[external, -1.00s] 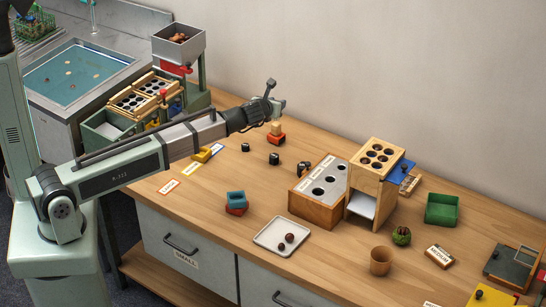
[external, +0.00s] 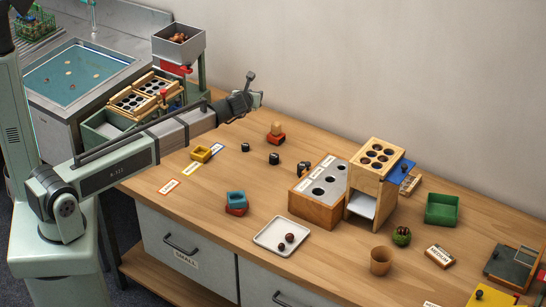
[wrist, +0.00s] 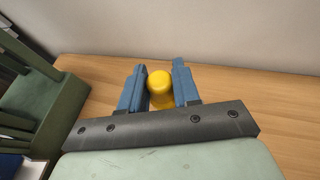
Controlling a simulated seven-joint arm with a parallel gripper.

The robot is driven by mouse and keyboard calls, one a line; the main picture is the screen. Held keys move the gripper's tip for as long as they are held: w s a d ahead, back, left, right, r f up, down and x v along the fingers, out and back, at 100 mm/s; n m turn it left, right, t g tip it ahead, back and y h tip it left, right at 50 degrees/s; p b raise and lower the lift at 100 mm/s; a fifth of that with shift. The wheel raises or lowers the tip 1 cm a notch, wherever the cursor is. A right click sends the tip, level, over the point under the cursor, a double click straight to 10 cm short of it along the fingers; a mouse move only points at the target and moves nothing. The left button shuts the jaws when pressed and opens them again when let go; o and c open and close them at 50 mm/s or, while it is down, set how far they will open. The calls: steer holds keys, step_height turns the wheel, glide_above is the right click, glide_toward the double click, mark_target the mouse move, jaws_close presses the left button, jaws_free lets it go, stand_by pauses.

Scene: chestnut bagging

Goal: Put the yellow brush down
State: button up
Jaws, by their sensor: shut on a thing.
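My gripper (wrist: 159,88) is shut on the yellow brush (wrist: 160,84). In the wrist view its rounded yellow end shows between my two blue fingers, and the rest of it is hidden. In the external view my gripper (external: 256,100) is above the back left part of the wooden table (external: 320,235), near the wall. The brush cannot be made out in the external view. In the wrist view bare wooden table (wrist: 240,88) lies beyond the fingers.
A green stand (wrist: 45,100) is left of my gripper in the wrist view. A red block with a wooden knob (external: 276,137) and small black pieces (external: 274,158) stand on the table. A grey hopper (external: 180,42) stands at the back left. The table's middle has free room.

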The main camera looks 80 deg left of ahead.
steer(key=shift+f, duration=5)
steer(key=shift+f, duration=0.15)
steer(key=o, duration=1.1)
steer(key=shift+c, duration=0.2)
steer(key=shift+d+r, duration=0.15)
steer(key=shift+r, duration=0.1)
steer(key=v, duration=1.1)
steer(key=shift+s+d, duration=0.25)
steer(key=shift+r, duration=0.1)
